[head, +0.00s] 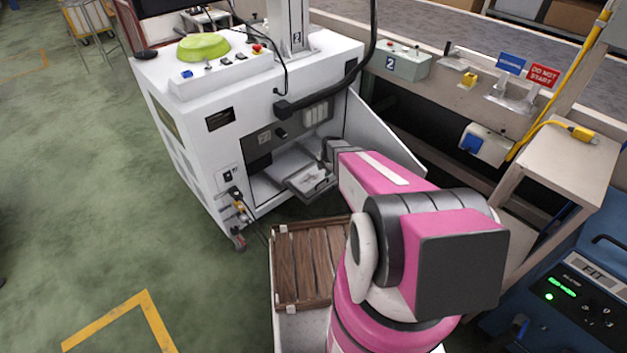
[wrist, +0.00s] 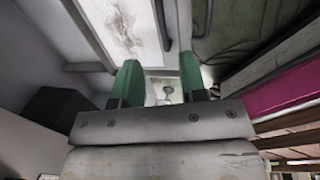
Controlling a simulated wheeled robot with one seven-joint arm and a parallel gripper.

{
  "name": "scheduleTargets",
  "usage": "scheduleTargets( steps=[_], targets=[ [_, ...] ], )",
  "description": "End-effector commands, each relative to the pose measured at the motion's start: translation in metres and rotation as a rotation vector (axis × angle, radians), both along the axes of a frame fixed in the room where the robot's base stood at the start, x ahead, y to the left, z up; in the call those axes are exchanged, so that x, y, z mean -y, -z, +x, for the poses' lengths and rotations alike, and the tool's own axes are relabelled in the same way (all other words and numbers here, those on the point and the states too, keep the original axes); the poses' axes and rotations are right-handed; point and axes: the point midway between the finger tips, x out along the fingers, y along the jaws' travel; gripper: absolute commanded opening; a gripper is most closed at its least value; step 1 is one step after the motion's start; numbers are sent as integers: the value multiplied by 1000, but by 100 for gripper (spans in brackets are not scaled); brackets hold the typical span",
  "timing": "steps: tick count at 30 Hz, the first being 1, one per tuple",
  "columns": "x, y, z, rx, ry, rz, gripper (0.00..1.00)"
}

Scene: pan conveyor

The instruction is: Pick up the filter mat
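A pale sheet with grey-brown stains, which looks like the filter mat (wrist: 118,25), lies in a light frame at the top of the wrist view. In the head view a similar pale sheet (head: 312,178) lies on the pulled-out tray low at the white machine's opening. My gripper's two green fingers (wrist: 160,85) stand apart with no mat between them. The mat is beyond the fingertips, and I see no contact. In the head view my pink arm reaches to the opening and the fingers are hidden.
The white machine (head: 195,130) stands around the tray, with an open flap on its right. A blue unit (head: 570,295) stands at right.

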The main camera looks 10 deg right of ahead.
Motion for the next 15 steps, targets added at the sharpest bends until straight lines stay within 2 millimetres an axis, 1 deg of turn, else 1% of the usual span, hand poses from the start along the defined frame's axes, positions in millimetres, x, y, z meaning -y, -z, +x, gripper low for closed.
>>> scheduleTargets(
  steps=[1, 3, 6, 13, 15],
  targets=[
    [-1, 9, 3, -1, 1, 0, 39],
    [-2, 21, 5, -1, 1, 0, 39],
    [-3, 34, 7, -1, 1, 0, 39],
    [-5, 47, 7, 0, 2, 0, 39],
    [-5, 55, 8, -2, 2, 1, 39]
  ],
)
